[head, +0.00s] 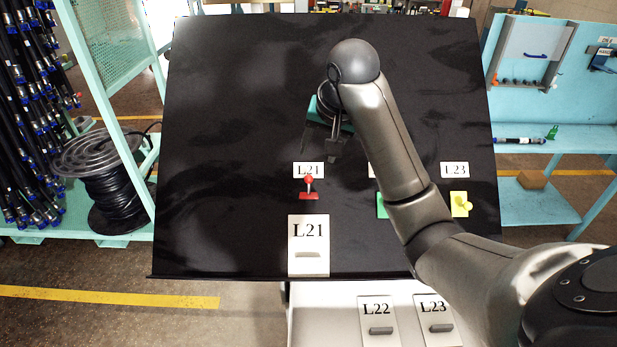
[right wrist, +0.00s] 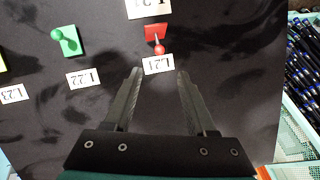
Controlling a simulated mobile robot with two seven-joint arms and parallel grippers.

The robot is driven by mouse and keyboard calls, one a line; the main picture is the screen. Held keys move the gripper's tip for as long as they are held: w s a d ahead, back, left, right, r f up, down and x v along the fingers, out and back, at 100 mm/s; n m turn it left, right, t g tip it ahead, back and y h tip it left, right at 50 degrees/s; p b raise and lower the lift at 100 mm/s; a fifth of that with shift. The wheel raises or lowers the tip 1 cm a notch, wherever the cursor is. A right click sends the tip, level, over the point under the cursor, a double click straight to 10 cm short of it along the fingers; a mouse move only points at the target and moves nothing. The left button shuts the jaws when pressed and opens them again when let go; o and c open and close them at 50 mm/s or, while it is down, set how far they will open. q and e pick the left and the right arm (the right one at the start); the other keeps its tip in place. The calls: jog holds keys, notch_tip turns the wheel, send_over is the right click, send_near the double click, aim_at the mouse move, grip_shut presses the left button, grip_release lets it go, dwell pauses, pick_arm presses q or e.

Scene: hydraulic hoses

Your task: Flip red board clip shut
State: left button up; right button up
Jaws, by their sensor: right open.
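The red board clip (head: 309,195) is on the black slanted board, between the small L21 label and a large white L21 card. It has a flat red base and a red ball-ended lever, with the ball towards the small label. It also shows near the top of the right wrist view (right wrist: 152,33), upside down. My right gripper (head: 321,153) is open and empty, above the board just beyond the small L21 label. In the right wrist view its fingertips (right wrist: 158,72) are either side of that label, short of the clip. My left gripper is out of view.
The large L21 card (head: 309,232) lies below the red clip. A green clip (right wrist: 66,41) and a yellow clip (head: 460,204) sit to the right in the head view; my arm mostly covers the green one there. Cards L22 (head: 377,312) and L23 (head: 435,310) lie below the board.

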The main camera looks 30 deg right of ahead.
aim_at(310, 176)
jog(key=x, duration=1.3)
jog(key=shift+f, duration=0.15)
jog(key=shift+c, duration=0.3)
grip_shut()
